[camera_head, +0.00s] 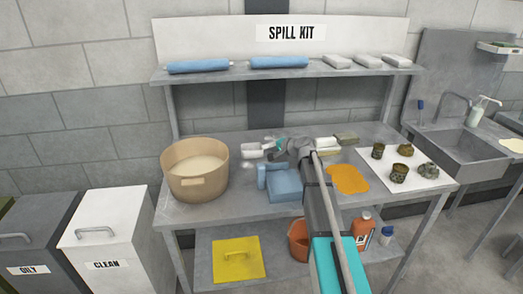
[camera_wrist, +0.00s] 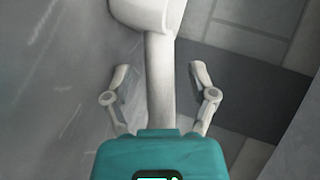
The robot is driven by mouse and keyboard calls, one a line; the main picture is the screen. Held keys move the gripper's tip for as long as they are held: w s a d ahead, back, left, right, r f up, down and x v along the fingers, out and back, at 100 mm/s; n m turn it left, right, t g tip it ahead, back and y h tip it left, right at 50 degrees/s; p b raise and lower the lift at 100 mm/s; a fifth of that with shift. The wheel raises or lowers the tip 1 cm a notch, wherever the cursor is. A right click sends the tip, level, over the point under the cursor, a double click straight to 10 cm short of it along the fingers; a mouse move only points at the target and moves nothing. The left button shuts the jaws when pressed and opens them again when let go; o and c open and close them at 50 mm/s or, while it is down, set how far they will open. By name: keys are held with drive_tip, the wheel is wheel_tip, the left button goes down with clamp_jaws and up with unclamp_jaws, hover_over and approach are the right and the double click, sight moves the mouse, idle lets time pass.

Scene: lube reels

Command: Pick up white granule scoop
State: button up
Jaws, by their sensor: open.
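The white granule scoop (camera_head: 249,152) lies on the grey bench, right of the tan tub. In the wrist view its pale bowl (camera_wrist: 150,14) is at the top, and its handle runs down toward my gripper's teal body. My gripper (camera_wrist: 158,74) is open, with one finger on each side of the handle and a gap visible on both sides. In the head view my gripper (camera_head: 270,148) is at the right end of the scoop. The handle's near end is hidden by the gripper.
A tan tub of granules (camera_head: 196,167) stands to the left. The shelf (camera_head: 225,73) overhangs behind.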

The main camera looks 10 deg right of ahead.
idle(0.3)
clamp_jaws()
drive_tip(key=shift+r, duration=0.2)
idle(0.4)
wheel_tip(320, 180, up, 3)
drive_tip(key=p, duration=0.3)
drive_tip(key=shift+f, duration=0.1)
drive_tip(key=s+r+p, duration=1)
drive_tip(key=s, duration=0.4)
drive_tip(key=shift+a, duration=0.2)
drive_tip(key=shift+f, duration=0.1)
